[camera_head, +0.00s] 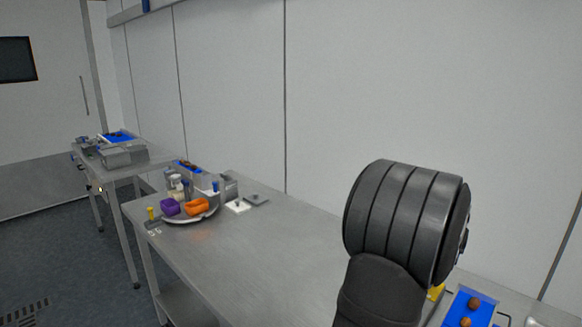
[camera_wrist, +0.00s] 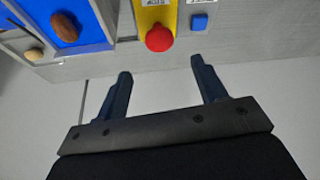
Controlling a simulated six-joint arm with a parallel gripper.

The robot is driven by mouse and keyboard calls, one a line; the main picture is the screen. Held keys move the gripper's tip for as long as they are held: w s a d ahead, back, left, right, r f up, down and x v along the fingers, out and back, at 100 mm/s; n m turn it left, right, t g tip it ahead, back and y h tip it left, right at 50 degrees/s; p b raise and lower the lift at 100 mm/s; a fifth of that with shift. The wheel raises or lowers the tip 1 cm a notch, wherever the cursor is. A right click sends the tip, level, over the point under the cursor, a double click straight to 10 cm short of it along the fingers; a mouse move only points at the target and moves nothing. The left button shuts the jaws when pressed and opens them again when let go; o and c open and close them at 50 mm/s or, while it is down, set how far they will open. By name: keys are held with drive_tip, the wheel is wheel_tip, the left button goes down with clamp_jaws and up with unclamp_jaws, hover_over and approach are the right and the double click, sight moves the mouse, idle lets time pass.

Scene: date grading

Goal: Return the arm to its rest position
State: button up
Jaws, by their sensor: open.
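My gripper (camera_wrist: 160,82) shows in the wrist view with its two dark blue fingers spread wide apart and nothing between them. Beyond the fingertips lie a red round button on a yellow base (camera_wrist: 158,38) and a small blue square (camera_wrist: 199,22). In the head view my dark arm rises at the lower right, and its end hides part of the table; the gripper's fingers do not show there. A blue tray (camera_head: 458,306) with brown dates (camera_head: 474,303) lies just right of my arm. In the wrist view a date (camera_wrist: 65,27) rests on blue.
A long metal table (camera_head: 215,255) runs along the wall, its middle bare. At its far end a round tray (camera_head: 178,219) holds a purple item (camera_head: 170,207), an orange item (camera_head: 197,206) and small containers. A second table (camera_head: 125,169) stands behind at left.

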drive_tip(key=x, duration=0.8)
drive_tip(key=shift+f, duration=0.45)
